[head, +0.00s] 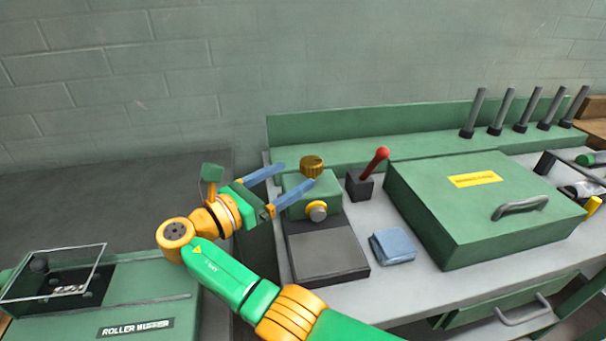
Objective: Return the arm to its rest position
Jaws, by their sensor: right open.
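My right arm is green with orange joints and reaches in from the bottom right of the head view. Its gripper (281,188) is open, with two blue fingers spread apart and pointing right. The fingers are at a green box (298,184) that has a brass knurled knob (312,166) on top and a silver button with a yellow ring (317,211) on its front. I see nothing held between the fingers. Whether a finger touches the box I cannot tell. My left gripper is not in view.
A lever with a red ball (381,154), a folded blue cloth (393,246) and a large green lidded case (478,211) stand on the grey bench. Several dark pegs (504,110) rise behind. A green machine labelled "ROLLER" (135,328) is at lower left.

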